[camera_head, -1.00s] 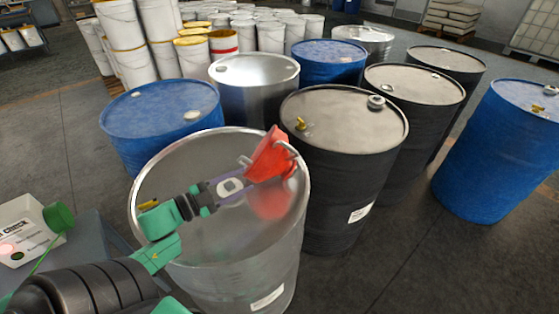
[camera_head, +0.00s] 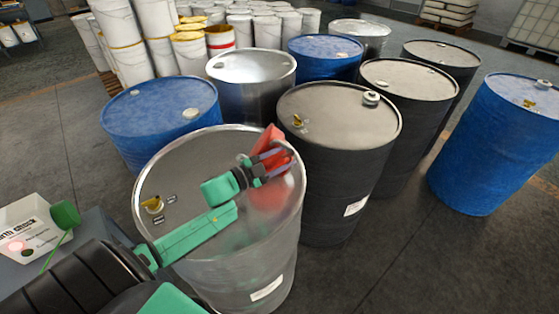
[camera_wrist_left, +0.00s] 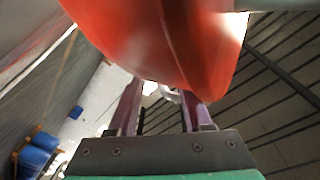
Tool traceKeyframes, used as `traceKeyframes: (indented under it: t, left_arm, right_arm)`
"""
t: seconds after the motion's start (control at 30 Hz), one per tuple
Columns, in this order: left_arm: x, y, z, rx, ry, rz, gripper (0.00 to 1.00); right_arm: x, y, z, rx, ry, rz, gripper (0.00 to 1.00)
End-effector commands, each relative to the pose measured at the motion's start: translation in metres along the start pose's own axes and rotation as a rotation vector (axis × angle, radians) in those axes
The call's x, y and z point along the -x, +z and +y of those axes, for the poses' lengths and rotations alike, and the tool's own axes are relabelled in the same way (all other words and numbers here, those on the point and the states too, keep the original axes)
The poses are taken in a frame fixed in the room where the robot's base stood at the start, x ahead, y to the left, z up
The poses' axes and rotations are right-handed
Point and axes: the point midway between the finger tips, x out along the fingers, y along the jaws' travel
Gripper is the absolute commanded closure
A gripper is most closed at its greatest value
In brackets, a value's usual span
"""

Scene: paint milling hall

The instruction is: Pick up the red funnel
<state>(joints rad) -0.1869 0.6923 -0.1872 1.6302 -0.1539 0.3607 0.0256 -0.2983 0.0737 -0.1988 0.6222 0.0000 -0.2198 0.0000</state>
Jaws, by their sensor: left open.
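The red funnel (camera_head: 272,136) is at the right side of the top of the near silver drum (camera_head: 180,172), with a red reflection in the shiny lid. My left gripper (camera_head: 279,156) is right in front of the funnel and hides much of it. In the left wrist view the red funnel (camera_wrist_left: 165,40) looms large and blurred over the tips of the left gripper (camera_wrist_left: 162,98). The two fingers stand apart with a gap between them. I cannot tell whether they touch the funnel. My right gripper is not in view.
A black drum (camera_head: 340,112) stands close to the right of the silver drum, and a blue drum (camera_head: 150,105) behind it at left. A white box (camera_head: 30,228) sits at lower left. Stacked white buckets (camera_head: 125,40) are at the back. Open floor lies at lower right.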

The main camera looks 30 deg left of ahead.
Motion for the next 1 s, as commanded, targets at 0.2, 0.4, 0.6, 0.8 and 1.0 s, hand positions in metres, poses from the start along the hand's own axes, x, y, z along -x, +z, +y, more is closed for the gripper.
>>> traceKeyframes:
  t: [0.2,0.4,0.6,0.8,1.0]
  left_arm:
    - [0.0007,0.0007,0.0006,0.001,0.0,-0.001,0.92]
    - [0.0008,0.0005,0.0005,0.001,0.0,0.0,1.0]
    - [0.0008,0.0002,0.0003,0.001,0.0,0.0,1.0]
    - [0.0008,0.0001,0.0001,0.001,-0.001,0.001,1.0]
    - [0.0008,0.0,0.0,0.001,-0.001,0.001,1.0]
  right_arm:
    - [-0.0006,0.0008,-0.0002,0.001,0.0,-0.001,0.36]
    - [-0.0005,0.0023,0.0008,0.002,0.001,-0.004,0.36]
    - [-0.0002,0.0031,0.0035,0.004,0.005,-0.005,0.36]
    - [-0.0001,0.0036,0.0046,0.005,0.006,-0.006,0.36]
    - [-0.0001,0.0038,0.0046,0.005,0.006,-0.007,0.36]
